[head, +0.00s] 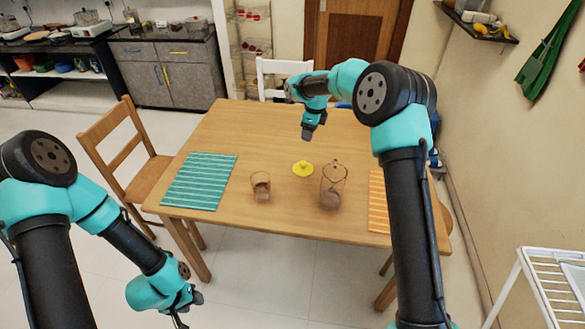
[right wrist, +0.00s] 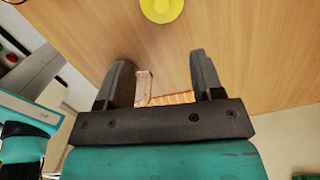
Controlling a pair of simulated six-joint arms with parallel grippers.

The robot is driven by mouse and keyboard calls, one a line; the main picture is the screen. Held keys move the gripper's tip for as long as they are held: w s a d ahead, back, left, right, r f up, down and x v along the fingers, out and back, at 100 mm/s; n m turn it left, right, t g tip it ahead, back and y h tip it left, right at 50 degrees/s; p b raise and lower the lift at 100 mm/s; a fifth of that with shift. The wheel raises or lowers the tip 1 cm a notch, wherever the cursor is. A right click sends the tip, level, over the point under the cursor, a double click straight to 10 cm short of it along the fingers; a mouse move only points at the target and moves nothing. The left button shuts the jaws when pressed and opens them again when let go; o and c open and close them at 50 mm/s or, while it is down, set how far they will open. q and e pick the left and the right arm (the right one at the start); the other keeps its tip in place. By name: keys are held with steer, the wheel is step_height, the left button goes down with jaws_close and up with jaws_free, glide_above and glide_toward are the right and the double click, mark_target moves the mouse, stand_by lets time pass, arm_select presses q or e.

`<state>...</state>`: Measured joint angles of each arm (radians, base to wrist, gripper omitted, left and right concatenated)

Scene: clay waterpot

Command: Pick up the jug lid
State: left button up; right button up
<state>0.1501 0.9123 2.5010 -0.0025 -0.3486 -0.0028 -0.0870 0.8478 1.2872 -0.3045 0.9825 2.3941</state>
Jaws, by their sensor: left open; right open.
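The yellow jug lid (head: 303,169) lies on the wooden table near its middle, knob up. In the right wrist view the lid (right wrist: 161,9) is cut off by the top edge. A brownish see-through jug (head: 333,188) stands right of the lid, towards the front. A smaller brownish vessel (head: 261,188) stands to the lid's left. My right gripper (head: 308,133) hangs above the table behind the lid, apart from it. Its two fingers are spread and empty in the right wrist view (right wrist: 162,72). My left gripper (head: 187,311) is low, in front of the table, open, with nothing visible in it.
A green striped mat (head: 199,181) lies at the table's left, an orange striped mat (head: 379,203) at its right. A wooden chair (head: 123,160) stands at the left, a white chair (head: 283,68) behind. The table (head: 240,130) is clear at the back left.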

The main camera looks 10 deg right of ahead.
steer(key=shift+d, duration=0.1)
glide_toward(303, 162)
step_height(303, 162, down, 5)
steer(key=shift+f, duration=0.1)
steer(key=shift+a, duration=0.2)
stand_by(0.4)
steer(key=shift+w+a+f, duration=0.15)
steer(key=shift+f, duration=1.15)
steer(key=shift+w+a+f, duration=0.1)
steer(key=shift+w+f, duration=0.05)
steer(key=shift+f, duration=1.15)
